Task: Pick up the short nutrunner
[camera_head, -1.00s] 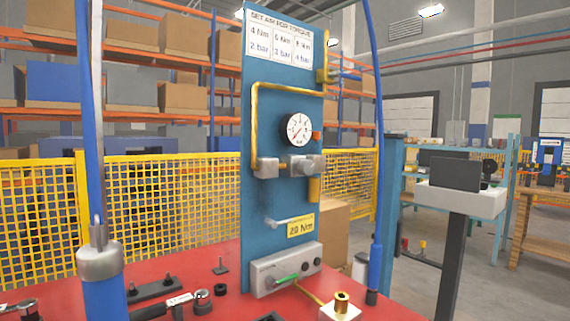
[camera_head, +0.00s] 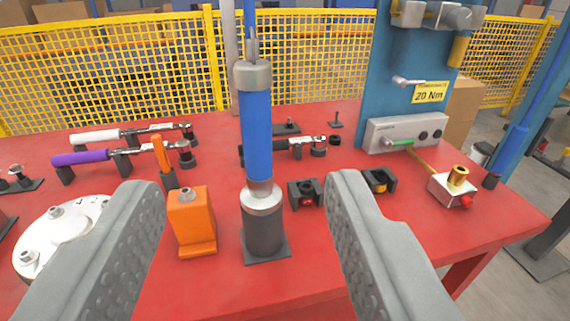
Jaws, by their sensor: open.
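A blue cylindrical tool (camera_head: 257,135), which looks like the nutrunner, stands upright in the middle of the view. It has a grey metal collar at the top, with a hose or cable rising from it. Its lower end meets a dark grey cylindrical holder (camera_head: 263,232) on a square base. I cannot tell from its looks that it is the short one. My gripper (camera_head: 245,190) is open and empty, with one finger on each side of the picture. The tool shows between the fingers, apparently beyond their tips and touching neither.
An orange block (camera_head: 192,222) stands close left of the holder, and black clamp blocks (camera_head: 305,192) lie to its right. A white round flange (camera_head: 62,228) is at left. White and purple torque wrenches (camera_head: 80,157) lie behind. A blue panel (camera_head: 383,75) stands at back right.

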